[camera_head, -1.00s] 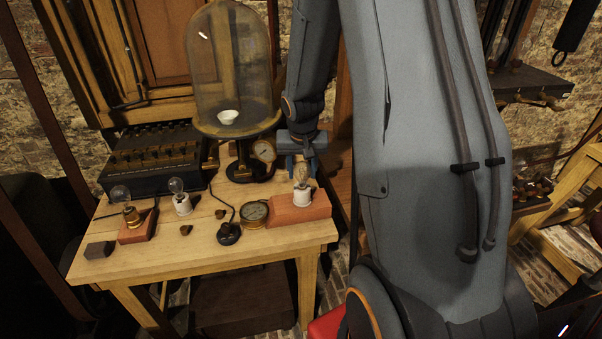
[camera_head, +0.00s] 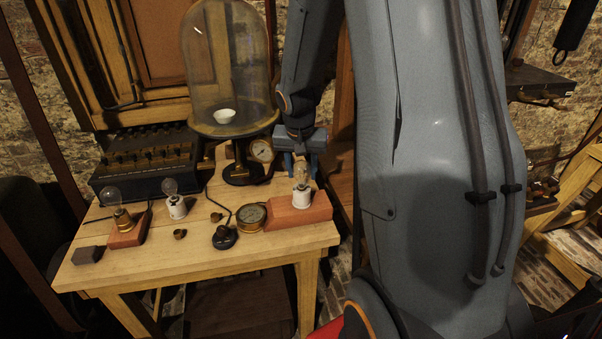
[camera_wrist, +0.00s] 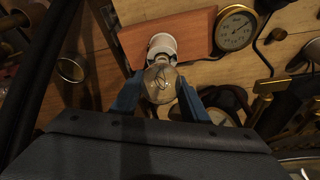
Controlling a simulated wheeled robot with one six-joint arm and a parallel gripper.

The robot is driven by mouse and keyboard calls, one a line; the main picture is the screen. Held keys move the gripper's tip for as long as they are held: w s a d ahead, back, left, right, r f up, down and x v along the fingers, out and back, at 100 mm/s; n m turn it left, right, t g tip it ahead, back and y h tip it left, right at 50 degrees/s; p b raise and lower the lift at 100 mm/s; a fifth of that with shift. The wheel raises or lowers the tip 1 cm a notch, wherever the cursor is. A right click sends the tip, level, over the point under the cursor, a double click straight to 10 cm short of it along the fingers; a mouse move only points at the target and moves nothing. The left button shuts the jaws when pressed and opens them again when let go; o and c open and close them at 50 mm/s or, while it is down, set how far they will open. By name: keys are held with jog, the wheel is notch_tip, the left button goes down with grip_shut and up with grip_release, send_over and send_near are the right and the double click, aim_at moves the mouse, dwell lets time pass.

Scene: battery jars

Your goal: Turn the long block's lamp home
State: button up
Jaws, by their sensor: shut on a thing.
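The long block (camera_head: 298,212) is a reddish wooden block at the right end of the table, with a white lamp holder (camera_head: 301,196) on it. Its lamp (camera_wrist: 160,84) is a clear glass bulb with a visible filament, standing over the white holder in the wrist view. My gripper (camera_wrist: 161,98) has its blue fingers on either side of the bulb, shut on it. In the head view my gripper (camera_head: 301,158) is above the block and partly hides the bulb. I cannot tell how deep the lamp sits in its holder.
A round brass gauge (camera_head: 251,216) stands close left of the block. A glass bell jar (camera_head: 229,75) stands behind. A small block with a bulb (camera_head: 125,234), a white holder with a bulb (camera_head: 176,206) and a black switch (camera_head: 224,237) lie further left. The table front (camera_head: 200,265) is bare.

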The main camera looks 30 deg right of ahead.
jog(key=shift+s+d+m+g+h+b, duration=0.1)
jog(key=shift+m+g+h+b, duration=0.25)
jog(key=shift+m+b, duration=2.05)
jog(key=shift+m+g+b, duration=0.25)
jog(key=shift+m+b, duration=0.15)
jog(key=shift+b, duration=0.95)
jog(key=shift+s+m+h+b, duration=0.1)
jog(key=shift+m+h+b, duration=0.15)
jog(key=shift+m+b, duration=0.4)
jog(key=shift+d, duration=0.1)
jog(key=o, duration=1.3)
jog(key=shift+c, duration=0.2)
jog(key=shift+r, duration=0.15)
jog(key=b+v, duration=0.1)
jog(key=v, duration=0.6)
jog(key=shift+r, duration=0.3)
